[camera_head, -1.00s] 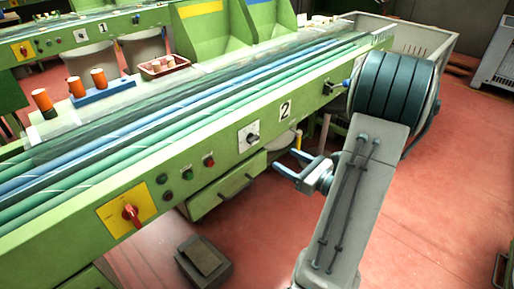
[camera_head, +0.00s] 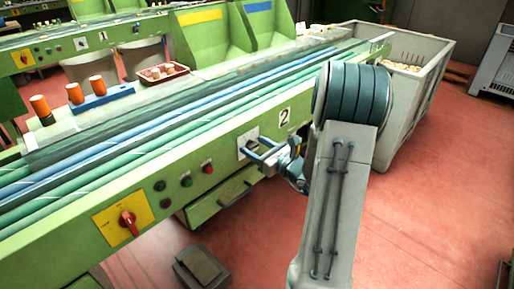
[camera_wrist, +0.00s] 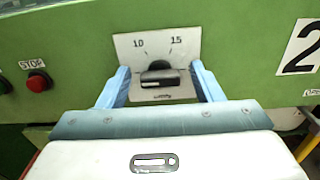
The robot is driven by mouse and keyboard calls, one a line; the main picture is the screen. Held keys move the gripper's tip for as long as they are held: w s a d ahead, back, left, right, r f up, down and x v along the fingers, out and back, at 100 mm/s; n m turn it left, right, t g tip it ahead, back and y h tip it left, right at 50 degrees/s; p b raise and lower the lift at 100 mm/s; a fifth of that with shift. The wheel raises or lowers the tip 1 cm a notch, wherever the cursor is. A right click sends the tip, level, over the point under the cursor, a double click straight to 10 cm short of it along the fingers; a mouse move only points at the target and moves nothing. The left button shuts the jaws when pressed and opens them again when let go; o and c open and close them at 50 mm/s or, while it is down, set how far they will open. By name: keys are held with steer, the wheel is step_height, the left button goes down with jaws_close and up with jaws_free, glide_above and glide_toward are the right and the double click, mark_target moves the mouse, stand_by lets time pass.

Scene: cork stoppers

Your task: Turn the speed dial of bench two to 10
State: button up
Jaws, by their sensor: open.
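The speed dial of bench two is a black knob (camera_wrist: 163,77) on a white plate (camera_wrist: 128,46) in the wrist view, on the bench's green front beside the number 2 sign (camera_wrist: 302,50). I cannot tell exactly where the knob points. The plate also shows in the head view (camera_head: 243,138), partly behind my fingers. My gripper (camera_wrist: 160,72) is open, with one blue finger on each side of the knob and gaps between them. Contact with the plate cannot be told.
A red stop button (camera_wrist: 39,82) is left of the dial. Along the panel are a green button (camera_head: 187,182) and a red rotary switch on a yellow plate (camera_head: 127,219). A drawer (camera_head: 220,200) sits below; a grey bin (camera_head: 405,115) stands at the bench's end.

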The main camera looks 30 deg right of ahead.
steer(key=shift+c, duration=0.3)
steer(key=c, duration=0.9)
steer(key=shift+c, duration=0.2)
steer(key=shift+r+m+p, duration=0.1)
steer(key=shift+m+p, duration=0.3)
steer(key=shift+p, duration=0.05)
steer(key=shift+r+m+p, duration=0.1)
steer(key=shift+m+p, duration=0.5)
steer(key=shift+p, duration=0.1)
steer(key=m+p, duration=0.4)
steer(key=shift+d+p, duration=0.15)
steer(key=shift+p, duration=0.15)
steer(key=m+p, duration=0.3)
steer(key=shift+w+m+p, duration=0.1)
steer(key=shift+m+p, duration=0.2)
steer(key=shift+d+f+m+p, duration=0.1)
steer(key=shift+f+m+p, duration=0.15)
steer(key=shift+m+p, duration=0.8)
